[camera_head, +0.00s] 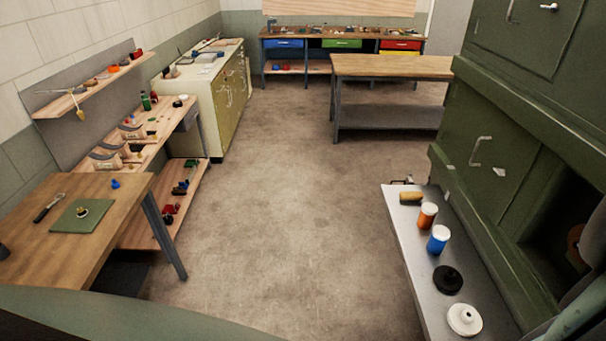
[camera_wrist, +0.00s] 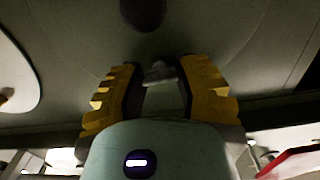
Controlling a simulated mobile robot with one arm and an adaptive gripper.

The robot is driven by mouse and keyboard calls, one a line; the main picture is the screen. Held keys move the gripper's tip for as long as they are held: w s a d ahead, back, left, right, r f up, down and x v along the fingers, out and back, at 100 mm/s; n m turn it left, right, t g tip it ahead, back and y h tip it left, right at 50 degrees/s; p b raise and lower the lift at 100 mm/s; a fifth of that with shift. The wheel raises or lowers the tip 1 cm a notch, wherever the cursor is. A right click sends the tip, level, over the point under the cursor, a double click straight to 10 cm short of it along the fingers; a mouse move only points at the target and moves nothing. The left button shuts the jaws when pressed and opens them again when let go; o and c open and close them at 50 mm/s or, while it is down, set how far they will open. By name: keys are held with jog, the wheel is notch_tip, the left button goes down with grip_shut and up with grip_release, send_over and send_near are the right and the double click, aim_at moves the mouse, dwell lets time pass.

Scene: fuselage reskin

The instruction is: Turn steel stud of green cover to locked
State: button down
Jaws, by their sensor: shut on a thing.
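In the wrist view, my gripper (camera_wrist: 160,78) has its two yellow-and-black fingers on either side of a small grey metal steel stud (camera_wrist: 159,71). The fingers are shut on it, close under a dull grey-green surface that looks like the green cover (camera_wrist: 215,42). The view is dim, and I cannot tell which way the stud is turned. The head view shows a green fuselage side (camera_head: 465,120) with handled panels at the right. My gripper is hidden there.
A dark round spot (camera_wrist: 142,12) and a paler rounded panel (camera_wrist: 15,65) lie near the stud. A metal bench (camera_head: 415,240) beside the fuselage holds an orange jar (camera_head: 427,215), a blue jar (camera_head: 438,239), a black disc (camera_head: 447,279) and a white lid (camera_head: 464,319). The middle floor is clear.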

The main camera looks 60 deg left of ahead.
jog(key=shift+m, duration=0.6)
jog(key=c, duration=0.5)
grip_release()
jog(key=shift+c, duration=0.2)
jog(key=v, duration=0.7)
jog(key=shift+s+a, duration=0.2)
